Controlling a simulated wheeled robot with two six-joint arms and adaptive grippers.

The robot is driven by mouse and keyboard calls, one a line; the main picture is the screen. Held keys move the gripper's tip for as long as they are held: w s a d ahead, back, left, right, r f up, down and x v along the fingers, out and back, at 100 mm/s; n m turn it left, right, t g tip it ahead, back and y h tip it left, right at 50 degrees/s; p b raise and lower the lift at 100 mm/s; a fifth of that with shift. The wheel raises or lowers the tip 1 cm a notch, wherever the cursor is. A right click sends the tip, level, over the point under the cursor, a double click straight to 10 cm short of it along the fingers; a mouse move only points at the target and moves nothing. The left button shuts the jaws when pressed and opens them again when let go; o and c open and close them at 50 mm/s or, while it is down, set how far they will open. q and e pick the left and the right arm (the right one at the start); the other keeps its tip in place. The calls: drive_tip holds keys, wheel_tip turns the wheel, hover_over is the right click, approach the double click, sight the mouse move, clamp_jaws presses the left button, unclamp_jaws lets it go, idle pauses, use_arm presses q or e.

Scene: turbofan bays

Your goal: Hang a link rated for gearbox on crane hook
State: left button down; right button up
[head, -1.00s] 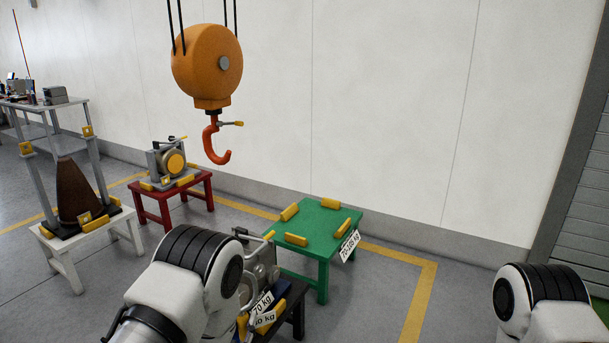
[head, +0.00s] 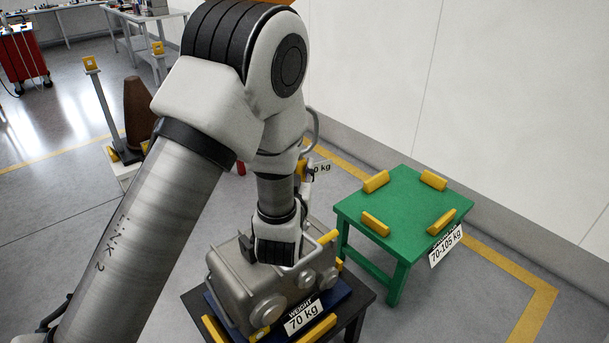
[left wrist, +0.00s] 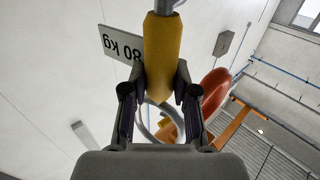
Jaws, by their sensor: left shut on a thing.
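My left gripper (left wrist: 158,88) is shut on the yellow grip of a link (left wrist: 162,52) in the left wrist view. A tag (left wrist: 122,43) reading 80 kg hangs beside it. A grey ring of the link and the orange-red crane hook (left wrist: 212,92) show beyond the fingers; I cannot tell whether they are engaged. In the head view my arm hides the hook and most of the gripper; the tag (head: 321,168) peeks out right of my wrist. The grey gearbox (head: 236,283), labelled 70 kg, sits on a dark stand below. My right gripper is out of view.
A green table (head: 404,200) with yellow corner blocks and a 70-105 kg label stands right of the gearbox, its top empty. A brown cone (head: 139,108) on a stand is at the left. The white wall is behind; floor at right is clear.

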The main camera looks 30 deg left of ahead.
use_arm(q)
drive_tip(key=shift+a+r, duration=0.15)
drive_tip(key=shift+a, duration=0.2)
drive_tip(key=shift+w+a, duration=0.1)
drive_tip(key=shift+a, duration=0.15)
drive_tip(key=w+a+f, duration=0.2)
drive_tip(key=a, duration=0.3)
drive_tip(key=w+a+f, duration=0.2)
drive_tip(key=a+f, duration=0.1)
drive_tip(key=a, duration=0.3)
drive_tip(key=shift+w+b, duration=0.35)
drive_tip(key=shift+b, duration=0.05)
idle(0.5)
drive_tip(key=shift+s+a+f, duration=0.1)
drive_tip(key=shift+f, duration=0.15)
idle(0.3)
